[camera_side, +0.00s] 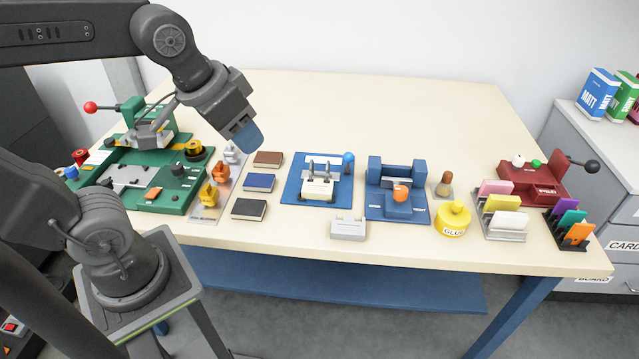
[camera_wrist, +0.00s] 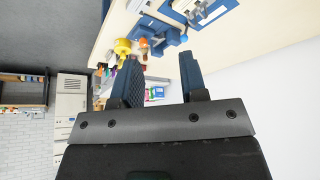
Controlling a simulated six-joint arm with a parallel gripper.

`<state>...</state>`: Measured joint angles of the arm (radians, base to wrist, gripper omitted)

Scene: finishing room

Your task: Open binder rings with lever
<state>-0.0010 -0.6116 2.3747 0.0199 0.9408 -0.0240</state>
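The binder mechanism (camera_side: 318,186) is a white block with two upright metal rings on a blue board (camera_side: 296,190). A lever with a blue ball knob (camera_side: 348,158) stands at the board's right side. Whether the rings are parted is too small to tell. My gripper (camera_side: 249,138) is above the table, left of and higher than the board, apart from everything. In the wrist view my gripper (camera_wrist: 160,64) shows two blue fingers spread wide with nothing between them. Part of a blue board with pale parts (camera_wrist: 205,12) shows at that view's top edge.
Brown, blue and black books (camera_side: 249,209) lie left of the board. A grey block (camera_side: 348,228) sits in front. A blue press with an orange knob (camera_side: 400,194) and a yellow glue pot (camera_side: 453,220) stand right. A green machine (camera_side: 180,172) is left. The table's back is clear.

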